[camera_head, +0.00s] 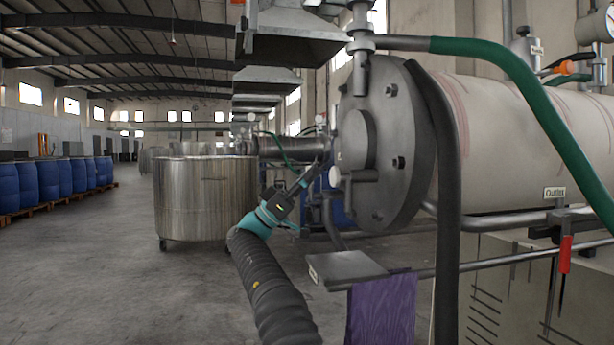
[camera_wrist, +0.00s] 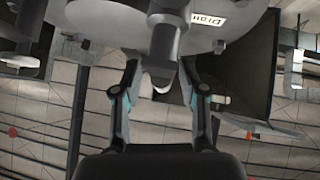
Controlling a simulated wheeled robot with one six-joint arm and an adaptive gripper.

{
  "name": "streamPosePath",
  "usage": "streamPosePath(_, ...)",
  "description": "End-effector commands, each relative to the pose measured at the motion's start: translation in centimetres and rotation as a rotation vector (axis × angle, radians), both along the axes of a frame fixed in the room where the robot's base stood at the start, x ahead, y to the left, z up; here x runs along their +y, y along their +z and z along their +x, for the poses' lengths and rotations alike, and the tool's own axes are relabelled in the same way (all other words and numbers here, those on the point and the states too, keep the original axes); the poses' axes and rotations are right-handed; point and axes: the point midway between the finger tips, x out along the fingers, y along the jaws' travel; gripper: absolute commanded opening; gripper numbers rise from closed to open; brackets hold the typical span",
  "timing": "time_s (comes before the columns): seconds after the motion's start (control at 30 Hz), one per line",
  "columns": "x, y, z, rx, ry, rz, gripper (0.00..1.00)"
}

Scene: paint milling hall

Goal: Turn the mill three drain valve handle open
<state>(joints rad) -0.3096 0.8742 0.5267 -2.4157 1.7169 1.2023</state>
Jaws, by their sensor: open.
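In the wrist view, a grey valve part with a rounded, stubby end (camera_wrist: 163,50) hangs below the mill's round end plate, next to an upside-down "Drain" label (camera_wrist: 210,18). My gripper (camera_wrist: 159,66) is open, with one finger on each side of this part; I cannot tell whether either touches it. In the head view, my gripper (camera_head: 316,172) is beside the left edge of the large grey bolted end plate (camera_head: 385,150) of the nearest mill. The drain handle cannot be made out there. No mill number is readable.
A grey tray (camera_head: 345,265) and a purple cloth (camera_head: 382,310) on a rail stand near my arm. A black hose (camera_head: 447,180) runs down past the end plate. A steel tank (camera_head: 205,195) stands behind my arm. Floor at left is clear before blue drums (camera_head: 50,180).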

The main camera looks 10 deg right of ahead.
Motion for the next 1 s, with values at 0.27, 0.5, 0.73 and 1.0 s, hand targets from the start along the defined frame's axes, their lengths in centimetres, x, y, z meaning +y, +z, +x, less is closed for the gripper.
streamPosePath(0.27, 2.0, -2.0, 0.2, 0.003, 0.003, -0.001, 0.42)
streamPosePath(0.5, 5.4, -5.4, 0.4, 0.002, 0.002, -0.001, 0.42)
streamPosePath(0.73, 7.7, -7.8, 0.6, 0.001, 0.001, 0.000, 0.42)
streamPosePath(1.0, 8.5, -8.5, 0.6, -0.001, -0.001, 0.000, 0.42)
